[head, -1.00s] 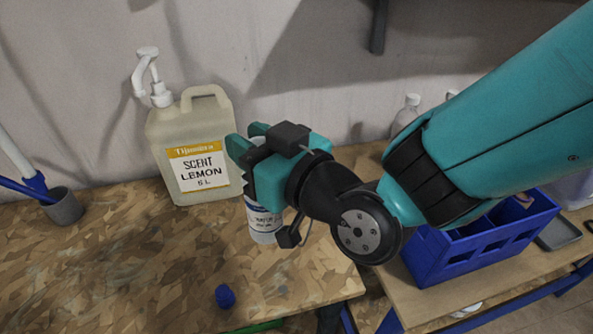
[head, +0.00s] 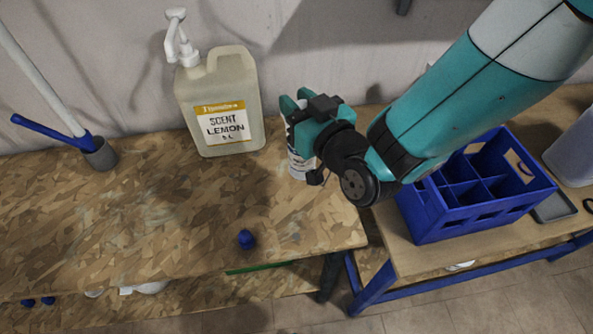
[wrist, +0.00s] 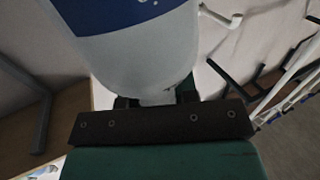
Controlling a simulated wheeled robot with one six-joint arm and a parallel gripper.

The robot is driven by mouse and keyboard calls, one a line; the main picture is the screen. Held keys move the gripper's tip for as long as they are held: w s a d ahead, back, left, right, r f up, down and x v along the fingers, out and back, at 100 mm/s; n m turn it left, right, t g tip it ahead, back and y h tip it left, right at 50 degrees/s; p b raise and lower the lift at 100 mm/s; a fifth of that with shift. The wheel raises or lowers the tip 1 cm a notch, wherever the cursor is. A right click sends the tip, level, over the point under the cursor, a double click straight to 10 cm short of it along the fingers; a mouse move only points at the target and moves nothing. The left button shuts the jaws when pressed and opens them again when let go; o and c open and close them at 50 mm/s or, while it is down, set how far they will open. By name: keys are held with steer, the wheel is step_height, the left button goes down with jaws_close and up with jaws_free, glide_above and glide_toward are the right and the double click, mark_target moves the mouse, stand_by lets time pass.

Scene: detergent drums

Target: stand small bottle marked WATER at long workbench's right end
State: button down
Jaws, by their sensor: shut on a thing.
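My gripper (head: 296,108) is shut on a small white bottle (head: 299,163) with a blue-and-white label. The bottle is upright beneath the teal fingers, over the right end of the long chipboard workbench (head: 190,215). Its upper part is hidden by the gripper, and I cannot read the label. I cannot tell whether its base touches the bench top. In the wrist view the bottle (wrist: 130,50) fills the upper middle, pale with a blue label band.
A large jug marked SCENT LEMON (head: 222,105) stands left of the bottle. A grey cup (head: 100,153) is at far left. A blue crate (head: 470,222) stands on a separate table at right.

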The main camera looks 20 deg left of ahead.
mark_target(297, 156)
step_height(297, 156, down, 13)
steer(key=b, duration=1.1)
steer(key=shift+f, duration=0.15)
steer(key=c, duration=0.9)
jaws_free()
